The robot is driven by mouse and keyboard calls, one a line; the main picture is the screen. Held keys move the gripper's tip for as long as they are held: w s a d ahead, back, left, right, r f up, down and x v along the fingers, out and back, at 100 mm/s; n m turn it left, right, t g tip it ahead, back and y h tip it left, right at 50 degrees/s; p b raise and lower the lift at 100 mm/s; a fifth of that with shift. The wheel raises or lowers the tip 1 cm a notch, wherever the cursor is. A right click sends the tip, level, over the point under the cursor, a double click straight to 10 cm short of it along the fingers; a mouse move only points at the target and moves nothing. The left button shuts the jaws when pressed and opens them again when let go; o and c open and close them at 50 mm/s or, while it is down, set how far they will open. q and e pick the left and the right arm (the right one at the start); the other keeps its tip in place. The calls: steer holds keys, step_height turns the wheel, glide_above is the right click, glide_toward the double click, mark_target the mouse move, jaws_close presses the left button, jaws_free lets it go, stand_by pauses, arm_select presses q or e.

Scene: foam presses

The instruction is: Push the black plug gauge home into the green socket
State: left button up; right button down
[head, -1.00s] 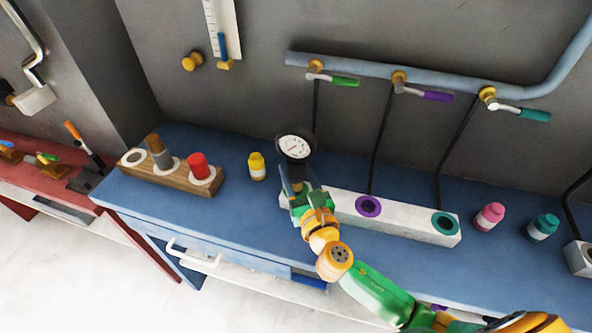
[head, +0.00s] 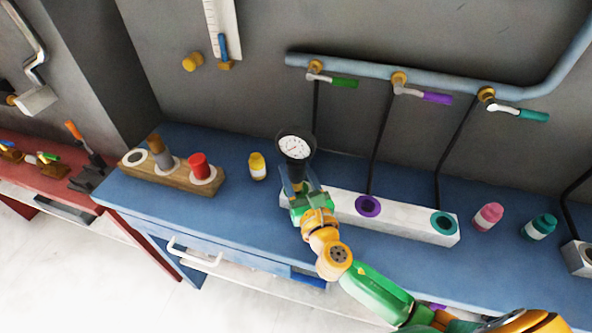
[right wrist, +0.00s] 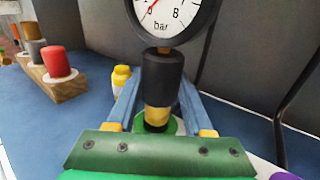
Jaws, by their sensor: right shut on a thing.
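The black plug gauge (head: 297,147) has a round white dial marked "bar" and stands roughly upright. In the right wrist view its black barrel (right wrist: 163,78) ends in a gold band (right wrist: 157,117). My right gripper (head: 298,194) is shut on the gauge, with a blue finger on each side of it. The green socket shows in the right wrist view as a green ring (right wrist: 172,127) around the gauge's lower end. How deep the tip sits is hidden. In the head view my gripper covers this socket. My left gripper is not in view.
The white block (head: 405,219) has a purple socket (head: 368,206) and a teal socket (head: 444,223). A wooden rack (head: 180,177) and a yellow bottle (head: 257,167) stand to the left. Pink (head: 488,216) and teal (head: 540,227) bottles stand right. Hoses hang behind the block.

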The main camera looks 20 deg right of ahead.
mark_target(298, 189)
steer(key=shift+f+b, duration=1.8)
steer(key=shift+f, duration=0.25)
steer(key=shift+c, duration=1.1)
jaws_free()
steer(key=shift+s, duration=0.35)
steer(key=s, duration=0.6)
steer(key=shift+s+b, duration=0.35)
steer(key=shift+b, duration=0.05)
steer(key=shift+w, duration=0.1)
